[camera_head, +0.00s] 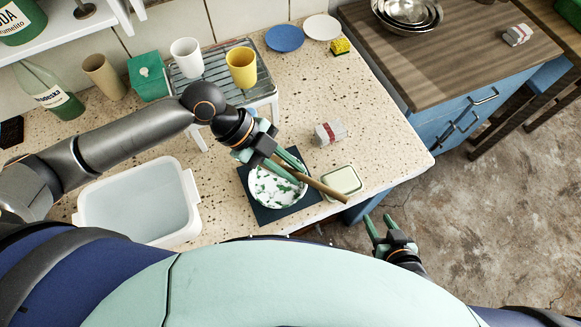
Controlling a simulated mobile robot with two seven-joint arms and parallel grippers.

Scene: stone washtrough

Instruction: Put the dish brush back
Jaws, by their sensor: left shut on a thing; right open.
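My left gripper (286,169) is shut on the dish brush (325,188) and holds it above a green-speckled white plate. The brush's wooden handle points to the lower right, past the plate toward a small soap dish. The gripper hides the brush's other end, so I cannot see its bristles. My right gripper (381,226) is open and empty, beyond the counter's front edge and over the floor.
The speckled plate (272,190) lies on a dark mat (262,213). A white basin (104,199) stands at the left and a drying rack (249,94) with cups behind. The pale soap dish (341,182) and a wrapped bar (329,132) are to the right. Counter between bar and blue plate (284,38) is clear.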

